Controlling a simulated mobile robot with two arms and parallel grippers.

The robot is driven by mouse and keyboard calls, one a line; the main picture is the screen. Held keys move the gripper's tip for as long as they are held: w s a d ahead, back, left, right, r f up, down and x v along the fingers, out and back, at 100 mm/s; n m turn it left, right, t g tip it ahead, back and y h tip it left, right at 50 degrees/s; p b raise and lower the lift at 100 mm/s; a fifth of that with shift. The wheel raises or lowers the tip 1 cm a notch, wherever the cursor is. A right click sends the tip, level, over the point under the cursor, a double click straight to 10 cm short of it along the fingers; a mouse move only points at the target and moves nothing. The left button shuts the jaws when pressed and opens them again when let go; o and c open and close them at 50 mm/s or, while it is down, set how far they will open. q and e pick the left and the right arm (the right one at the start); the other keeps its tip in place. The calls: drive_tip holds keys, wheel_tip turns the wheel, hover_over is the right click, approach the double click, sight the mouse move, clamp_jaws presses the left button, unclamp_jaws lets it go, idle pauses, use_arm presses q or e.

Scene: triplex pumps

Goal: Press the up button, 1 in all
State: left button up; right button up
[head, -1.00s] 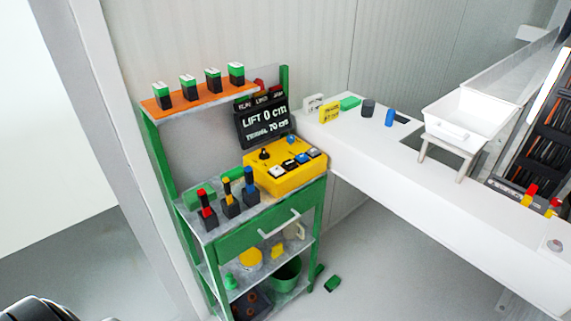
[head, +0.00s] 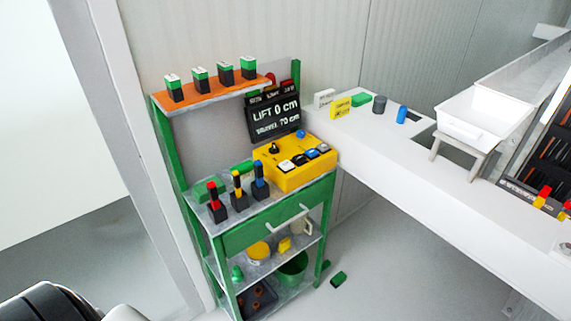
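A yellow control box (head: 296,163) stands on the right end of the green cart's top shelf. It carries a black lever (head: 274,147), a blue knob (head: 301,134) and a row of push buttons: white (head: 286,167), black (head: 299,159), blue (head: 312,153) and a pale one (head: 324,148). I cannot read which button is marked up. A black display (head: 273,117) behind the box reads "LIFT 0 cm" and "TRAVEL 70 cm". Neither gripper is in view. A black and white rounded part at the lower left seems to be mine.
The green cart (head: 262,235) holds red, yellow and blue-handled items beside the box, and black-green blocks on its orange upper shelf (head: 212,91). A white bench (head: 440,195) with a white tray (head: 470,128) extends right. Floor at left is clear.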

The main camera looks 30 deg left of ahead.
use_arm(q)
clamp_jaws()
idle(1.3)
